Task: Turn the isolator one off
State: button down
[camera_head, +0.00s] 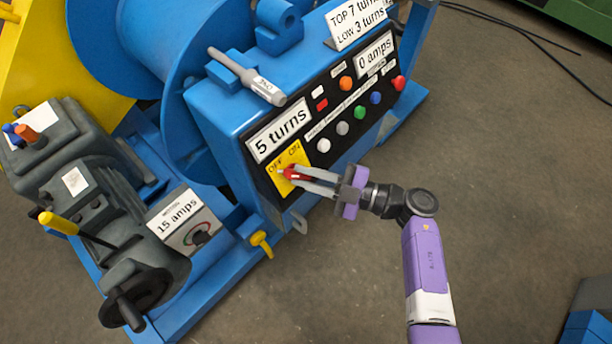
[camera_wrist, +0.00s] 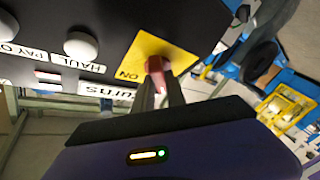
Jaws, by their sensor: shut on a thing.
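The isolator is a red rotary handle (camera_head: 291,173) on a yellow plate (camera_head: 277,161) marked OFF and ON, at the lower left of the black control panel. In the wrist view the red handle (camera_wrist: 156,66) stands out from the yellow plate (camera_wrist: 150,52). My gripper (camera_head: 299,176) reaches in from the right and is shut on the red handle. In the wrist view my gripper (camera_wrist: 158,88) has its fingertips at the handle. The handle is partly hidden by the fingers, and its exact setting is hard to tell.
Above the handle is a "5 turns" display (camera_head: 279,131). Several coloured buttons sit to the right, including a white one (camera_head: 324,145). A yellow lever (camera_head: 262,243) projects below. A grey motor unit (camera_head: 105,200) stands left. The floor to the right (camera_head: 500,150) is clear.

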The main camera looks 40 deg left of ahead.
dwell(0.4)
jog(key=c, duration=1.4)
grip_release()
jog(key=shift+o, duration=0.2)
jog(key=v, duration=0.7)
jog(key=shift+d, duration=0.35)
jog(key=shift+w, duration=0.15)
